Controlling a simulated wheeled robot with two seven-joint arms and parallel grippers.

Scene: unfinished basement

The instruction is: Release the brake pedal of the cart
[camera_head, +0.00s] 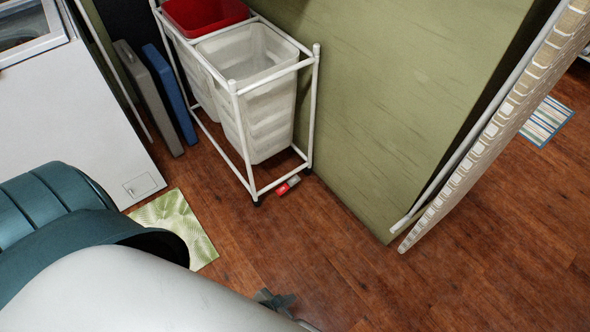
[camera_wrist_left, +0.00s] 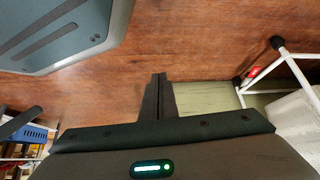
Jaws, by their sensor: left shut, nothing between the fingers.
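The cart (camera_head: 313,100) is a white tube frame holding bins, standing against a green panel in the head view. It also shows at the right of the left wrist view (camera_wrist_left: 291,68). Its brake pedal (camera_head: 288,186), red with a grey-green part, sits low at the frame's foot between two dark casters; a red spot of it shows in the left wrist view (camera_wrist_left: 253,72). My left gripper (camera_head: 276,298) is low over the floor, nearer to me than the pedal and apart from it. Its fingers (camera_wrist_left: 158,76) are together and empty. My right gripper is out of view.
A red bin (camera_head: 205,14) and a whitish bin (camera_head: 262,110) sit in the cart. A green panel (camera_head: 385,90) stands right of it, a white appliance (camera_head: 75,110) left. A green mat (camera_head: 178,215) lies on the wood floor, which is clear before the pedal.

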